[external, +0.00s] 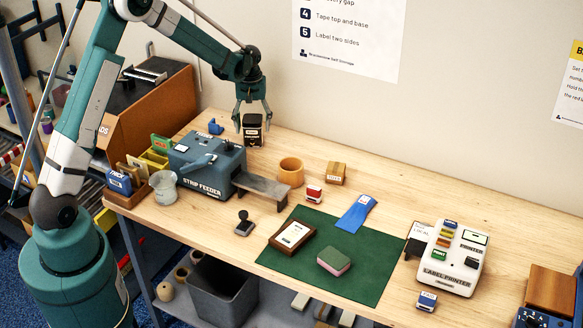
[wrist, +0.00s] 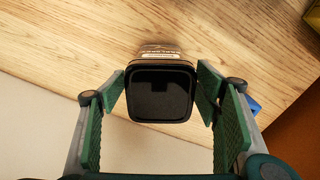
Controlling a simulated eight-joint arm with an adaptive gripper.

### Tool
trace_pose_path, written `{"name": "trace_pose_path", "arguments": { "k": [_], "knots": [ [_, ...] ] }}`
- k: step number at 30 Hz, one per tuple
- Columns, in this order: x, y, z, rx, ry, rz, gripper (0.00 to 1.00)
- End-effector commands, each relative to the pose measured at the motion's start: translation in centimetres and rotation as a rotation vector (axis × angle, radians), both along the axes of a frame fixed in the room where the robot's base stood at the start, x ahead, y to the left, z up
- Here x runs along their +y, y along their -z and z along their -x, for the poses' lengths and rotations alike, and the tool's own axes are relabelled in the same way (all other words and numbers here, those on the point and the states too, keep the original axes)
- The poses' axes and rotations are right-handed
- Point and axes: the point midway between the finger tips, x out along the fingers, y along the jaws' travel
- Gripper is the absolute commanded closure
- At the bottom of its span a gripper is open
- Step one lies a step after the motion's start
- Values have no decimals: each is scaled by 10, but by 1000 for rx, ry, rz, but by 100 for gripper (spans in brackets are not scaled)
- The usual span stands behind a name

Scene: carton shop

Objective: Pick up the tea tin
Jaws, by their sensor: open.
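The tea tin (external: 252,130) is a dark, boxy tin with a pale label band, standing upright at the back of the table behind the strip feeder. In the wrist view its black square lid (wrist: 160,95) faces the camera, with part of its labelled side above. My gripper (external: 253,112) is open over the tin, pointing down. In the wrist view the green pads of my gripper (wrist: 162,85) lie on either side of the lid, with a narrow gap visible on each side. I cannot tell how far down the tin the fingertips reach.
The blue-grey strip feeder (external: 205,165) stands in front and to the left of the tin. A small blue object (external: 216,127) lies left of it. A tan ring (external: 291,170) and a small carton (external: 336,173) stand to the right. The wall is close behind.

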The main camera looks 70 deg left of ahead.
Motion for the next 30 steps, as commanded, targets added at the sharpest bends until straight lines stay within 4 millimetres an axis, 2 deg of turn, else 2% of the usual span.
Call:
{"name": "trace_pose_path", "arguments": {
  "k": [3,7,23,24,30],
  "knots": [
    [0,11,0,0,0,0,38],
    [0,17,0,0,0,0,38],
    [0,17,0,0,0,0,38],
    [0,17,0,0,0,0,39],
    [0,17,0,0,0,0,66]
  ]
}}
